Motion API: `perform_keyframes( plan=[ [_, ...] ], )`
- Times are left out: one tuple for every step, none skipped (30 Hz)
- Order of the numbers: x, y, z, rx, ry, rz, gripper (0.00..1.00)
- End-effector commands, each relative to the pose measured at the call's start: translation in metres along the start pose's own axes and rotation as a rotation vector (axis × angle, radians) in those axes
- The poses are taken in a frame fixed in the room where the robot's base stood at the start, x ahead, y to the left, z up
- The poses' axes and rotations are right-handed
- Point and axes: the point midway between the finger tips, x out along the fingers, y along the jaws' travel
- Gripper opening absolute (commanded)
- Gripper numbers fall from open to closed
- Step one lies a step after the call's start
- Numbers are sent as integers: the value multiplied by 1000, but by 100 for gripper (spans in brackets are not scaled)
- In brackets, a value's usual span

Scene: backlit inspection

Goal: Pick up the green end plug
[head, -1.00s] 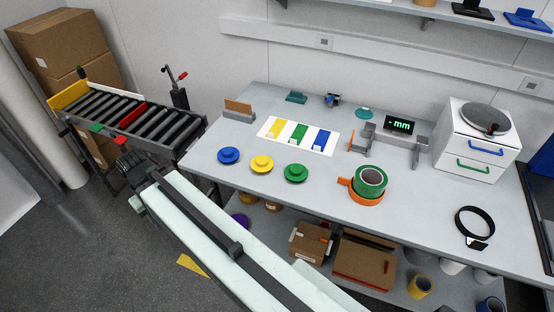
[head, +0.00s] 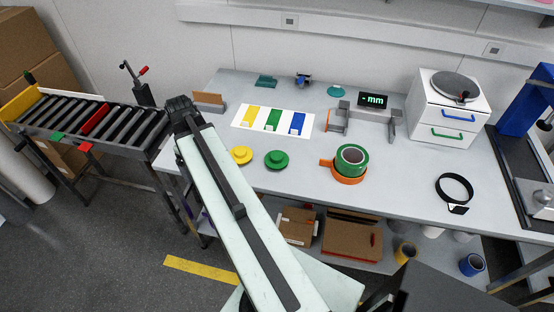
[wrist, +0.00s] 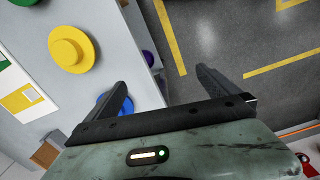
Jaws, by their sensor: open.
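The green end plug (head: 277,159) is a round flanged disc with a raised centre, lying on the grey bench right of the yellow plug (head: 240,155). Its edge just shows at the top left corner of the wrist view (wrist: 22,2). My gripper (head: 182,104) is at the bench's left end, well to the left of the green plug. In the wrist view the jaws (wrist: 160,80) are apart with nothing between them. The yellow plug (wrist: 70,48) lies beyond the left finger there, and a blue plug (wrist: 122,102) is partly hidden by that finger.
A white card (head: 244,126) with coloured strips lies behind the plugs. A green tape roll (head: 351,158) sits on an orange ring (head: 347,178) to the right. A roller conveyor (head: 88,118) stands left of the bench. Bare bench lies in front of the ring.

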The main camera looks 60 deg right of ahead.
Motion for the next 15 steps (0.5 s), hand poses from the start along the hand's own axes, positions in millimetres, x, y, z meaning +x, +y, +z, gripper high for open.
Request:
perform_keyframes(
  plan=[
    [0,45,29,-4,0,0,100],
    [0,68,47,-19,0,0,100],
    [1,94,71,-39,0,-1,100],
    [1,112,89,-54,0,-1,100],
    [1,129,107,-68,0,-1,100],
    [1,147,129,-84,0,-1,100],
    [1,158,145,-96,0,-1,100],
    [1,168,158,-106,0,-1,100],
    [1,178,174,-118,0,-1,100],
    [1,184,183,-126,0,-1,100],
    [1,188,191,-133,0,-1,100],
    [1,193,199,-140,0,-1,100],
    [1,195,202,-145,0,-1,100],
    [1,196,205,-148,0,-1,100],
    [1,197,207,-150,0,0,100]
  ],
)
